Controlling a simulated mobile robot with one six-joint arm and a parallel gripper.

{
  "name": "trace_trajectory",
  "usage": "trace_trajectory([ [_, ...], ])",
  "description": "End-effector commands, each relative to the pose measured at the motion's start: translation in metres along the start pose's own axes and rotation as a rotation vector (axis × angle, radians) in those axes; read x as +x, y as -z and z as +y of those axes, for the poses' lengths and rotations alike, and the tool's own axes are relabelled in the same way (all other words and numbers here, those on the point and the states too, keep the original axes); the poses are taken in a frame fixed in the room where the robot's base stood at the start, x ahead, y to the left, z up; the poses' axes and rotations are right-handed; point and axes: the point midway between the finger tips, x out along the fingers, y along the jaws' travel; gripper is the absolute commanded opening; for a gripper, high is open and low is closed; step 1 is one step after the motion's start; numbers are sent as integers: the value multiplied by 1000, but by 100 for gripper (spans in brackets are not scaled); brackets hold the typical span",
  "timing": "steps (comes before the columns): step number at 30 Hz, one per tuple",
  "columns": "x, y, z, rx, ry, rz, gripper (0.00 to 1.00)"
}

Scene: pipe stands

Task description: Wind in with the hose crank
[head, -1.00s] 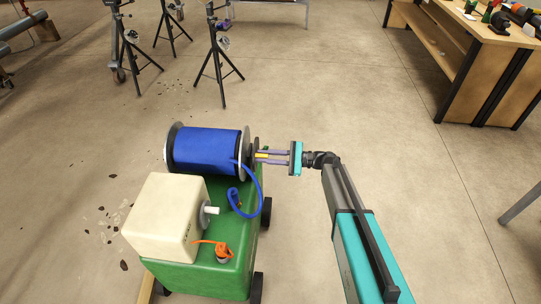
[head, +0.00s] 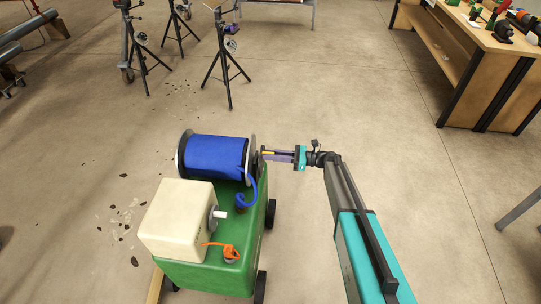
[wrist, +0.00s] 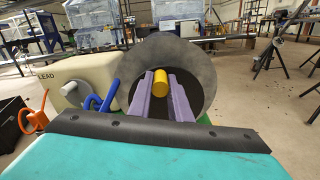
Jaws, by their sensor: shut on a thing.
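A reel wound with blue hose (head: 218,152) sits across the back of a green wheeled cart (head: 205,277). The hose's loose end (head: 252,196) hangs down beside the drum. The crank's yellow handle (wrist: 161,85) sticks out from the dark crank in front of the reel's grey end disc (wrist: 205,62). My gripper (head: 268,153) reaches in from the right of the reel. Its purple fingers lie on both sides of the yellow handle and are shut on it. The fingers partly hide the crank and the handle's far side.
A cream box (head: 175,218) and an orange fitting (head: 230,253) are on the cart's front part. Black tripod stands (head: 227,65) stand behind. A wooden bench (head: 475,60) with parts on top is at the back right. The floor right of the cart is open.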

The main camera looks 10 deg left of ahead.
Motion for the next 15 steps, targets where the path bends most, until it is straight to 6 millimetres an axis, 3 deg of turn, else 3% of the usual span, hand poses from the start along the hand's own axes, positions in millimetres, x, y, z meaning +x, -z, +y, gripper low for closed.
trace_trajectory([
  [13, -6, -1, -4, 10, 13, -3, 0],
  [14, -6, 0, -4, 10, 13, -3, 21],
  [15, -6, 0, -4, 10, 12, -3, 28],
])
